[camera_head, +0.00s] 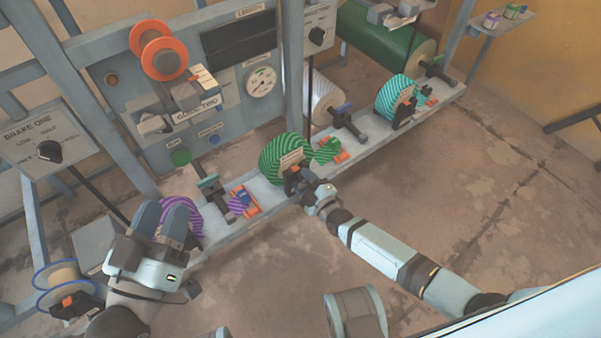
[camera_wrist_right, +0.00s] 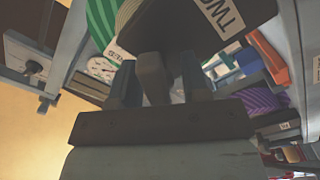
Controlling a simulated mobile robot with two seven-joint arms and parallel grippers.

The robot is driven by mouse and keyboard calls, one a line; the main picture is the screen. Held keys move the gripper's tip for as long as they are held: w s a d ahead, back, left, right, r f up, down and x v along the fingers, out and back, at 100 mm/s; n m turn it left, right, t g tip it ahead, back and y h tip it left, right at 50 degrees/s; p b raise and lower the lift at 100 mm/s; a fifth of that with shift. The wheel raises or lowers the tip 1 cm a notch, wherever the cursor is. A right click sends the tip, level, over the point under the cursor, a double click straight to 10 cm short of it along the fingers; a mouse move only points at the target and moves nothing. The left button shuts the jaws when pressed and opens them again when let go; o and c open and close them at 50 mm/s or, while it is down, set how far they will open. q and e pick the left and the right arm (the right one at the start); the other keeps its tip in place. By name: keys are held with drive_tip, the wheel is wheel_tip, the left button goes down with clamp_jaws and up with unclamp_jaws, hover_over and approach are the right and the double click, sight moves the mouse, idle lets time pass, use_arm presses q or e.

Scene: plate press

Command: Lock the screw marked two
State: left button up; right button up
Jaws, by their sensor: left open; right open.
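A green striped round screw (camera_head: 284,150) with a pale label sits on the middle of the grey rail; the label is too small to read in the head view. In the right wrist view a dark round part with a white label reading TWO (camera_wrist_right: 218,14) is close above the gripper. My right gripper (camera_head: 294,180) is open at the front of the green screw. In its wrist view (camera_wrist_right: 158,85) a dark bar (camera_wrist_right: 152,78) shows between the fingers; I cannot tell whether they touch it. My left gripper (camera_head: 164,210) is open and empty-looking in front of a purple striped screw (camera_head: 190,226).
A teal striped screw (camera_head: 393,99) stands farther right on the rail (camera_head: 270,204). A panel with a gauge (camera_head: 261,82) and an orange spool (camera_head: 158,50) rises behind. Open floor (camera_head: 500,180) lies to the right.

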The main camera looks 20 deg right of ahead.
drive_tip(key=shift+w, duration=0.1)
drive_tip(key=shift+c, duration=0.4)
clamp_jaws()
